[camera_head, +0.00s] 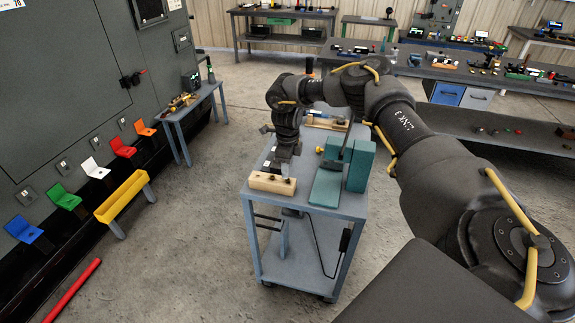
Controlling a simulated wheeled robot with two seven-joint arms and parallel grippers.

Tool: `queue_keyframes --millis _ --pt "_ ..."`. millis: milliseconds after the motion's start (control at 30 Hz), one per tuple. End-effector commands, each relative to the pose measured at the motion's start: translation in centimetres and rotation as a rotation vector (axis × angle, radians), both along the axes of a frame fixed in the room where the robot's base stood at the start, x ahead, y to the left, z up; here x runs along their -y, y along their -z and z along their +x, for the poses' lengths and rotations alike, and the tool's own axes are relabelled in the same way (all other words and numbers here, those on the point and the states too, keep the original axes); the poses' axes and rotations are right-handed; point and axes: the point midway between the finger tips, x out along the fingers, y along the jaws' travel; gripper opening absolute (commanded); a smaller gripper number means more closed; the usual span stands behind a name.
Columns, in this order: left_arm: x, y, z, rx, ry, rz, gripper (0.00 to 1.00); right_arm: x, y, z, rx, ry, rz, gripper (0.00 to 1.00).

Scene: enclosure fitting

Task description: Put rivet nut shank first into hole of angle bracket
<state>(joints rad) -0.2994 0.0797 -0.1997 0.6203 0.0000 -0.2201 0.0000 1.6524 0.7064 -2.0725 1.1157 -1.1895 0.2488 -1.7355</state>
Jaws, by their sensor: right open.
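My right gripper (284,168) hangs pointing down over the blue-grey cart, just above and behind a light wooden block (258,181). It is open. Small dark pieces sit on the block's top; one may be the rivet nut, but they are too small to tell apart. A teal L-shaped piece (327,189), which looks like the angle bracket, stands on the cart to the right of the gripper, with a flat base and upright plates. Its hole cannot be made out. The gripper is apart from it. My left gripper is not in view.
A grey enclosure with coloured brackets (120,147) and a yellow trough (122,196) stands left. A red bar (72,290) lies on the floor. Workbenches (460,74) stand behind.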

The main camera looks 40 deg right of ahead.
Motion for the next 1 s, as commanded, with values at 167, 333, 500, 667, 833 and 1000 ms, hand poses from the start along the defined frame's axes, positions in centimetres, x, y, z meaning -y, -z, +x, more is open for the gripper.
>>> queue_keyframes --millis 167,333,500,667,833,1000 --pt "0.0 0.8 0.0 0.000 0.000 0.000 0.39 0.0 1.7 0.0 0.001 0.000 0.001 0.43" --pt "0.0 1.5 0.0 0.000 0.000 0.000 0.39 0.0 3.1 0.0 0.000 0.000 0.000 0.43" --pt "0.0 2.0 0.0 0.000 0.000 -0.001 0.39 0.0 4.0 0.0 0.001 0.000 0.001 0.43" --pt "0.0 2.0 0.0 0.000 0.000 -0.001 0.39 0.0 4.3 0.0 0.001 0.000 0.001 0.43" --pt "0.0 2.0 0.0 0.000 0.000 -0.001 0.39 0.0 4.3 0.1 0.001 0.000 0.001 0.43" --pt "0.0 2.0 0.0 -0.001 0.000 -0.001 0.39 0.0 4.3 0.1 0.001 0.000 0.001 0.27"
